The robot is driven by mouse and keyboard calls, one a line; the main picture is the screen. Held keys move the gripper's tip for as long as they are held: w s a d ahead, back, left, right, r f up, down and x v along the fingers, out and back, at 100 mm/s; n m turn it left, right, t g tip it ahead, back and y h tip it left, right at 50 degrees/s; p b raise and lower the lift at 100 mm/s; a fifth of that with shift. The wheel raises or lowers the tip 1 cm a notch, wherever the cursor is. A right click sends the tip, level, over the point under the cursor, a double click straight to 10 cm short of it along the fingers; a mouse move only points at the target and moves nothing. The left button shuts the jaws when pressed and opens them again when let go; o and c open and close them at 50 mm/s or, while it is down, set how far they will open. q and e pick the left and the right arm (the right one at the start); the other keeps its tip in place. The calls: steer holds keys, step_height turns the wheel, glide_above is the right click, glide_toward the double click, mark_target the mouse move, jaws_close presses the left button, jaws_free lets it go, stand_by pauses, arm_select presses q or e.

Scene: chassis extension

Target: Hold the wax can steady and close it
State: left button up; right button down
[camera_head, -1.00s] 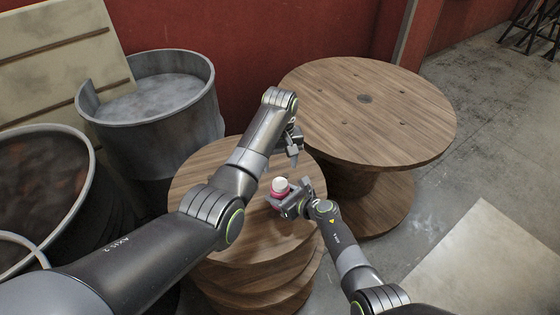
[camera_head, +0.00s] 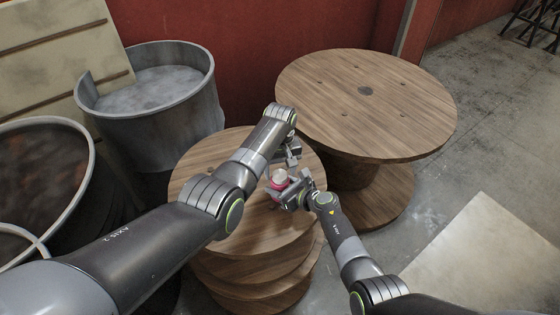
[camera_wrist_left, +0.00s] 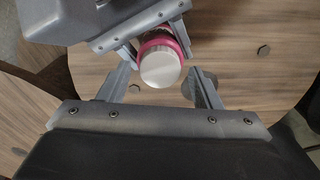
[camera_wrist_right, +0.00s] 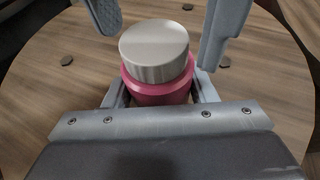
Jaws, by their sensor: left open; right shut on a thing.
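The wax can is a small pink can (camera_head: 277,185) with a silver lid (camera_wrist_right: 155,50) on top, upright on the nearer wooden spool table (camera_head: 190,180). My right gripper (camera_wrist_right: 158,95) is shut on the can's pink body from the near right side. My left gripper (camera_wrist_left: 165,80) is open just above the lid, with one finger on each side of it in the left wrist view. The lid (camera_wrist_left: 160,68) looks apart from both left fingers. Whether the lid is fully seated cannot be told.
A larger wooden spool table (camera_head: 400,110) stands at the back right. A grey metal drum (camera_head: 150,135) and a dark, rusty drum (camera_head: 45,185) stand at the left. A red wall (camera_head: 290,40) is behind. The nearer table top is otherwise clear.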

arm_select(q)
steer(key=shift+f, duration=0.6)
steer(key=c, duration=1)
steer(key=o, duration=1.2)
steer(key=shift+r, duration=0.15)
step_height(320, 180, up, 12)
steer(key=shift+f, duration=0.15)
